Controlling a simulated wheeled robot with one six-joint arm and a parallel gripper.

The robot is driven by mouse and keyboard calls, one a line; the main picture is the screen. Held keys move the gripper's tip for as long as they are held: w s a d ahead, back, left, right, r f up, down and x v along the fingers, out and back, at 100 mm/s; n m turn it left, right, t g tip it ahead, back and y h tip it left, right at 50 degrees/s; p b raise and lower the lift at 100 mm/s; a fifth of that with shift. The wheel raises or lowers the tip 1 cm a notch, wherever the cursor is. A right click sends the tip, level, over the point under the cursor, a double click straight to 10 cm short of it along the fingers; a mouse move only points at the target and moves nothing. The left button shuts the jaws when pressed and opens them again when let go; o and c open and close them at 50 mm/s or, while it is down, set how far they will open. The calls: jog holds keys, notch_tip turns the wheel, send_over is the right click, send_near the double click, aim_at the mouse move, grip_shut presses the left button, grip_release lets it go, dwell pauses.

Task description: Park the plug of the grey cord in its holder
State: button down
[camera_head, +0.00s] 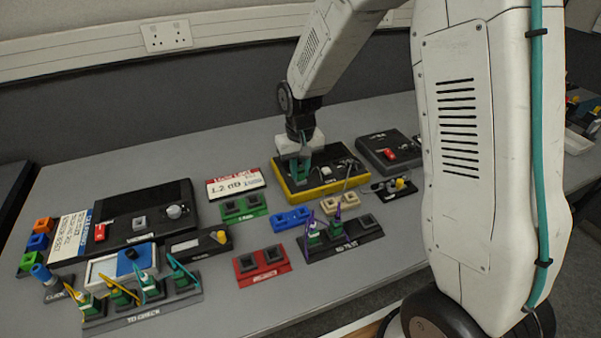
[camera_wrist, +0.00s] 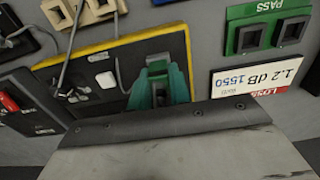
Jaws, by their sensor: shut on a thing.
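My gripper (camera_head: 300,168), with green fingers, points down over the yellow-edged black box (camera_head: 283,187). In the wrist view its fingers (camera_wrist: 160,88) are close together around a small dark piece, mostly hidden, which appears to be the plug of the grey cord. A thin grey cord (camera_wrist: 118,72) curves over the box close to the fingers. Another stretch of grey cord (camera_wrist: 70,48) runs to the beige twin-socket holder (camera_wrist: 88,10). This holder (camera_head: 340,203) stands in front of the box in the head view. I cannot tell whether the piece in the fingers is seated or lifted.
Green (camera_head: 243,207), blue (camera_head: 291,219) and red (camera_head: 263,264) holders stand nearby. A black rack (camera_head: 345,245) holds green plugs with purple cords. A dark device (camera_head: 388,153) is to the right. A sign reading 1.2 dB (camera_head: 235,185) stands at left. Grey tabletop shows between them.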

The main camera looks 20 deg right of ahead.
jog(key=shift+r, duration=2.25)
